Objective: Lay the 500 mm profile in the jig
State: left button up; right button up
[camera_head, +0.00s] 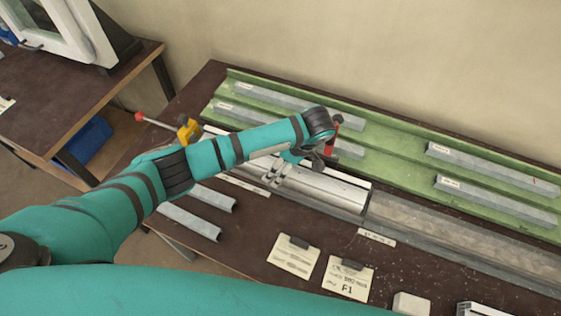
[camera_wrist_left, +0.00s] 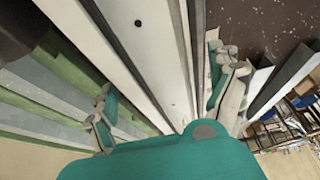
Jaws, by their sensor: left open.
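A white profile (camera_head: 325,186) lies lengthwise along the grey jig (camera_head: 450,238) in the middle of the bench. No length mark is readable on it. In the left wrist view the white profile (camera_wrist_left: 150,45) runs between my fingers, with a dark hole in its face. My left gripper (camera_head: 272,176) is over the profile, pointing down, and it is open in the left wrist view (camera_wrist_left: 163,98), one finger on each side. I cannot tell whether the fingers touch the profile. My forearm hides the profile's left part. My right gripper is out of view.
A green rack (camera_head: 395,148) with several grey bars (camera_head: 480,165) runs along the wall. A yellow clamp (camera_head: 188,130) and a red clamp part (camera_head: 334,128) stand near my arm. Two short grey bars (camera_head: 190,220), paper cards (camera_head: 347,280) and a white block (camera_head: 411,303) lie in front.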

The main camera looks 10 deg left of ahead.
pick_arm(q)
jog(key=b+v, duration=0.1)
jog(key=v, duration=0.4)
jog(key=shift+r, duration=0.15)
jog(key=p+v, duration=0.3)
jog(key=v, duration=0.4)
jog(key=shift+p, duration=0.3)
jog(key=shift+a, duration=0.1)
